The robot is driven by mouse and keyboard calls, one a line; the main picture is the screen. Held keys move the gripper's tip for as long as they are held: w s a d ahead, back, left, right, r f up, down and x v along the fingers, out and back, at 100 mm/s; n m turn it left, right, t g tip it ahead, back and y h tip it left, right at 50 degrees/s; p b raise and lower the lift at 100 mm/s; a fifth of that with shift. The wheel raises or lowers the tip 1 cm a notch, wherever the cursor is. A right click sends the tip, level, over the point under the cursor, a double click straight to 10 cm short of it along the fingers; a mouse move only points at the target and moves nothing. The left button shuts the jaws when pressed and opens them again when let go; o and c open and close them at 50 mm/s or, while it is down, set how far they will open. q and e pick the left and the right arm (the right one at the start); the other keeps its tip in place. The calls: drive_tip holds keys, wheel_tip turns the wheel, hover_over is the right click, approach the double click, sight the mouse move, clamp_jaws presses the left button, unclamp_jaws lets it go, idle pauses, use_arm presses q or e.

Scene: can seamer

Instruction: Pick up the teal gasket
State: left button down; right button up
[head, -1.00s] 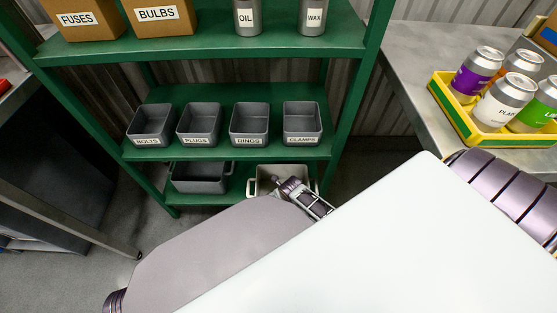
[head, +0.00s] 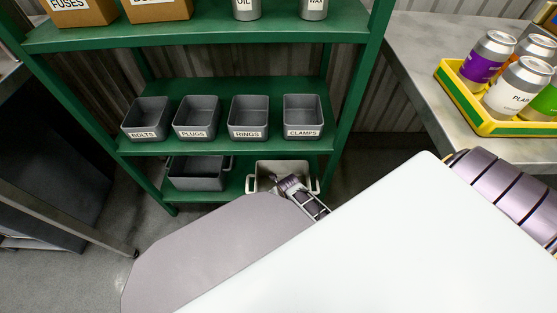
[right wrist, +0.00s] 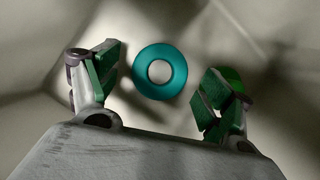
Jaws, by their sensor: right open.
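The teal gasket (right wrist: 160,72) is a flat ring in the right wrist view. It lies on the pale floor of what looks like the cream bin (head: 265,167) on the lowest green shelf. My right gripper (right wrist: 162,66) is open, with one finger on each side of the gasket in the picture. The fingers appear apart from it, and the gap in depth is hard to judge. In the head view my right gripper (head: 283,183) reaches into the cream bin, and the gasket is hidden there. My left gripper is not in view.
A grey bin (head: 198,183) stands left of the cream bin. Above is a shelf board (head: 225,146) with small grey bins labelled BOLTS, PLUGS, RINGS and CLAMPS. At right, a yellow-green tray (head: 462,105) of cans stands on a grey bench (head: 420,60).

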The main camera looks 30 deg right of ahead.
drive_tip(key=c, duration=0.9)
drive_tip(key=shift+c, duration=0.2)
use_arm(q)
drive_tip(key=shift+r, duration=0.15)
use_arm(e)
drive_tip(key=shift+r, duration=0.2)
